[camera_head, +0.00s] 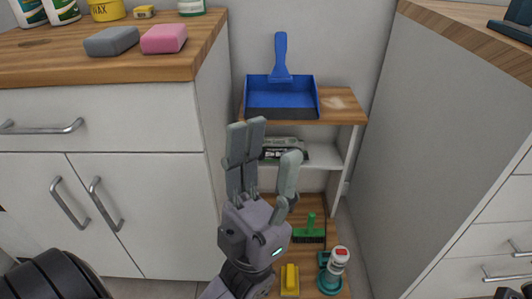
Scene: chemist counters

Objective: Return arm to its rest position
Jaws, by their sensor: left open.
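My left gripper (268,150) stands upright in the middle of the view, in front of the small shelf unit (345,113). Its fingers are spread open and I see nothing between them. Its arm comes up from the bottom edge. The fingertips show just below the blue dustpan (282,97) on the unit's wooden top; I cannot tell how far apart they are in depth. The gripper hides part of the middle shelf and a dark box (285,149) there. My right gripper is not in view.
A left counter (110,72) holds a grey sponge (111,41), a pink sponge (164,38) and several containers. A right cabinet (440,110) closes the other side. Low down are a green brush (310,230), a yellow item (290,280) and a red-capped bottle (338,265).

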